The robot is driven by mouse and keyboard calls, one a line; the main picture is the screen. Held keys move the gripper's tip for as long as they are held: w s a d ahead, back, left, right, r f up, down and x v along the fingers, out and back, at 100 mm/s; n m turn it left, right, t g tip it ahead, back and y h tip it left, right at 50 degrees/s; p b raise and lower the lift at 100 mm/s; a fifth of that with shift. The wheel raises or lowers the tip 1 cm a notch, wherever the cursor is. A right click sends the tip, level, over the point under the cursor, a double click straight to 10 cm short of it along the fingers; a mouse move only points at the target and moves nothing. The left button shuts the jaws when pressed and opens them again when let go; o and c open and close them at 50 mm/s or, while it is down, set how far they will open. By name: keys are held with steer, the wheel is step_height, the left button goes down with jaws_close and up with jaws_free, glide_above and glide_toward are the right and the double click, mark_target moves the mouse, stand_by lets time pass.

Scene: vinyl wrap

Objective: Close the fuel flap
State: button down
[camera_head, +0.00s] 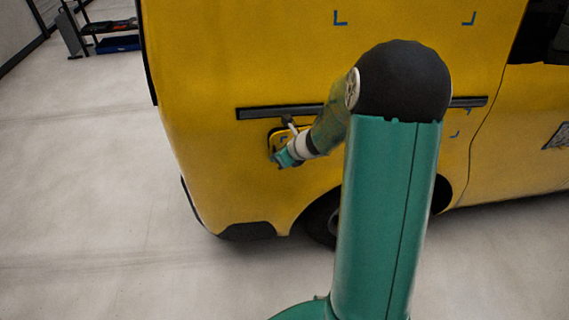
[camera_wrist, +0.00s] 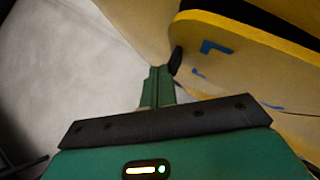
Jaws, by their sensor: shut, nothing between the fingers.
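The yellow fuel flap (camera_head: 274,136) is on the side of the yellow van, just below a dark trim strip; my gripper and wrist hide part of it. In the wrist view, a rounded yellow panel with a blue corner mark, which looks like the flap (camera_wrist: 245,45), fills the upper right. Its thick edge shows and it seems to stand out from the body; how far it is open I cannot tell. My gripper (camera_head: 281,158) is shut and empty at the flap. In the wrist view its fingertips (camera_wrist: 160,72) are beside the panel's lower left corner, near a small black part; contact is unclear.
The van's side (camera_head: 230,60) fills the middle, with a dark horizontal trim strip (camera_head: 270,112) and blue corner marks. A rear wheel (camera_head: 322,218) is below the flap. A dark rack (camera_head: 100,30) stands far left. The pale floor (camera_head: 80,190) at left is clear.

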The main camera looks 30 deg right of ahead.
steer(key=shift+w, duration=1.05)
